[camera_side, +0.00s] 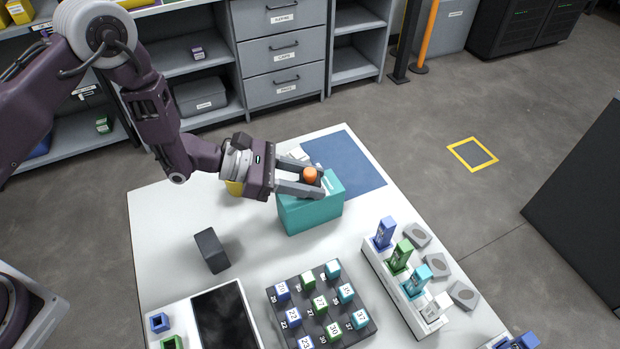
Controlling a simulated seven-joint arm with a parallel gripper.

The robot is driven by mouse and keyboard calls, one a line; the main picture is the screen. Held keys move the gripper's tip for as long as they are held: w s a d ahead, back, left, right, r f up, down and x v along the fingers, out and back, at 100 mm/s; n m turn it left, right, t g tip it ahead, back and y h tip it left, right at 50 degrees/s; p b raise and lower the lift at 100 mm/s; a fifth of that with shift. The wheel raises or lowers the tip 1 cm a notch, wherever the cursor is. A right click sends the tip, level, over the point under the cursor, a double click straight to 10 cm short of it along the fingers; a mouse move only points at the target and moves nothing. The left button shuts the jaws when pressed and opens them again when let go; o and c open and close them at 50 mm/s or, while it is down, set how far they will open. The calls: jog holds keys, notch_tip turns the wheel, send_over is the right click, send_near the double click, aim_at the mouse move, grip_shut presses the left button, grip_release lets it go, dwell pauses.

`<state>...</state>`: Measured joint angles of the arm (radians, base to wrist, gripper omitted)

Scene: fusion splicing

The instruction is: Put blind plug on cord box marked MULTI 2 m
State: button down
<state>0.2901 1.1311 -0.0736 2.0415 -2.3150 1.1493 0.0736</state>
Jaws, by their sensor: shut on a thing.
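My gripper (315,182) is shut on a small orange rounded piece (309,174), which may be the blind plug. It holds the piece over the top of a teal box (309,214) on the white table; whether the piece touches the box cannot be told. A pale label on the box top is partly hidden by the fingers. Blue (384,232), green (400,256), teal (416,282) and white (436,307) upright pieces stand in a white rack at the right. Their print is too small to read, so the MULTI 2 m marking cannot be made out.
A dark tray (336,318) of numbered cubes stands in front. A black block (211,250) and a dark-screened device (226,318) are to the left. Grey pads (437,265) lie beside the rack. A blue mat (352,168) lies behind the teal box.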

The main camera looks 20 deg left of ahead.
jog(key=c, duration=0.9)
grip_release()
jog(key=shift+f, duration=0.1)
jog(key=v, duration=1.2)
